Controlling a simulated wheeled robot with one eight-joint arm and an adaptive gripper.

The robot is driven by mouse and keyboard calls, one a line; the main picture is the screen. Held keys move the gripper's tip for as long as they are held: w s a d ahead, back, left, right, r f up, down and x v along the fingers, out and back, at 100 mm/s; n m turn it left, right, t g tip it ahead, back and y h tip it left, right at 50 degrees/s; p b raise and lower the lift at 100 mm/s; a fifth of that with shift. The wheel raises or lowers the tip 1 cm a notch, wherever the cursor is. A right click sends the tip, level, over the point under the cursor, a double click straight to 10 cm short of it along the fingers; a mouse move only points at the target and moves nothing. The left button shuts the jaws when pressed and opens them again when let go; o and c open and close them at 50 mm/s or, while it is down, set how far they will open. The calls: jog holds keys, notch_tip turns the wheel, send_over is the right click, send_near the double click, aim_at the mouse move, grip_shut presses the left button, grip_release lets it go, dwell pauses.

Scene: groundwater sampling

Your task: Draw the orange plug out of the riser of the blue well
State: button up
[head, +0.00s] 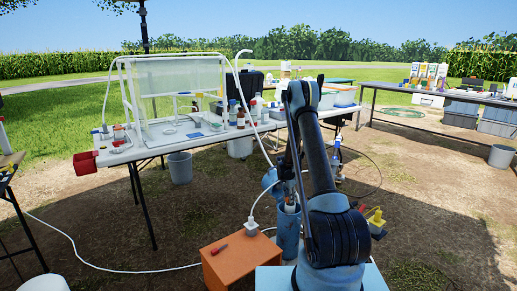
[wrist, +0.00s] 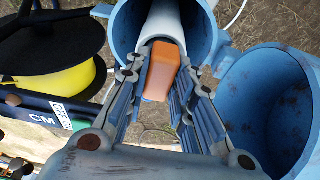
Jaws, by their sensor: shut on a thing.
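The blue well (head: 288,238) stands just left of my arm in the head view, with its white riser (head: 291,208) inside. In the wrist view the blue well's round casing (wrist: 125,25) surrounds the white riser (wrist: 178,22). The orange plug (wrist: 160,72) is at the riser's near end, between the fingers of my gripper (wrist: 163,65), which is shut on it. I cannot tell how much of the plug is inside the riser. A blue lid (wrist: 262,105) hangs open at the right; it also shows in the head view (head: 270,180).
A black and yellow reel (wrist: 55,70) sits close at the left in the wrist view. An orange box (head: 240,268) with a red tool stands by the well. A table of glassware (head: 150,150) is behind. A white cable (head: 110,268) crosses the ground.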

jog(key=shift+w+d+v, duration=0.15)
jog(key=shift+d+v, duration=0.05)
jog(key=shift+v, duration=0.75)
jog(key=shift+w+d+v, duration=0.1)
jog(key=shift+d+v, duration=0.05)
jog(key=shift+v, duration=0.8)
jog(key=shift+w+d+v, duration=0.15)
jog(key=shift+d+v, duration=0.05)
jog(key=shift+v, duration=0.75)
jog(key=shift+r, duration=0.2)
jog(key=shift+s+d, duration=0.1)
